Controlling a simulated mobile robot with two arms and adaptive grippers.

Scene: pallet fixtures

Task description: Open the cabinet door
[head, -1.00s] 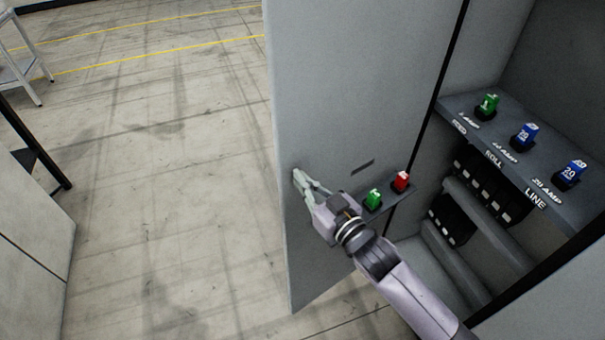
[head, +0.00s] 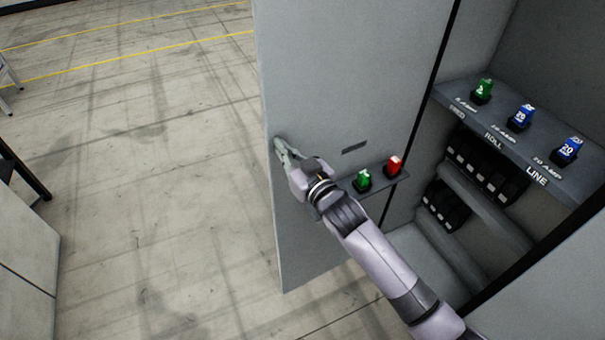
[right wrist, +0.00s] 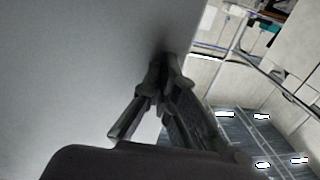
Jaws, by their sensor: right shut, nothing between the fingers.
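The grey cabinet door (head: 340,80) stands swung open in the head view, its inner face toward me. The cabinet (head: 500,60) is open at the right. My right gripper (head: 280,148) is shut and empty, at the inner face of the door near its free edge. In the right wrist view the shut fingertips (right wrist: 165,62) are close to the door surface (right wrist: 80,60) by its edge; I cannot tell if they touch it. My left gripper is out of view.
A small ledge on the door holds a green fuse (head: 363,180) and a red fuse (head: 394,166). A shelf (head: 470,115) in the cabinet holds one green and two blue fuses above black blocks. Open concrete floor (head: 150,170) lies left of the door.

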